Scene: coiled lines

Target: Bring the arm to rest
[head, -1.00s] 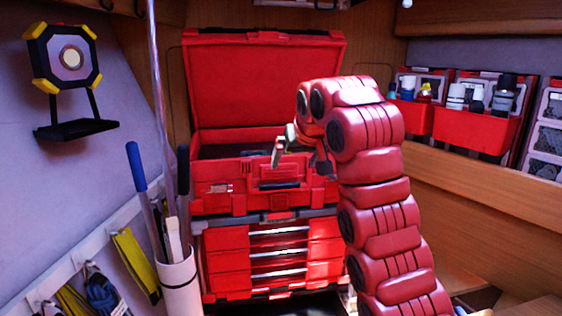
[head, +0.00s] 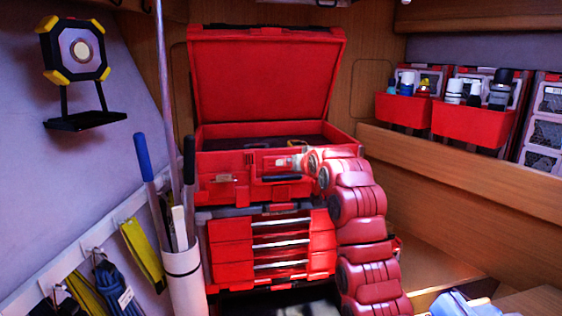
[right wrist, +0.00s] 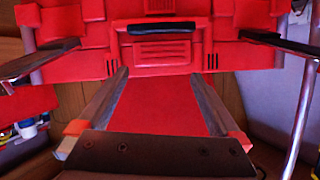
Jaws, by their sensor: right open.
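My right arm, red and ridged, rises from the bottom right of the head view, bent over at the top. Its gripper (head: 291,161) is small and partly hidden by my own wrist, in front of the open red toolbox (head: 228,192). In the right wrist view the gripper (right wrist: 159,52) is open and empty, with the toolbox front and its black handle (right wrist: 158,27) ahead. I cannot tell whether it touches the toolbox. My left arm and gripper are in no view.
The toolbox lid (head: 265,80) stands up. Drawers (head: 228,252) are below it. A white tube (head: 185,285) with poles stands at the left. Red bins (head: 465,124) with bottles hang at the right above a wooden ledge (head: 470,182). A blue object (head: 463,304) is at the bottom right.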

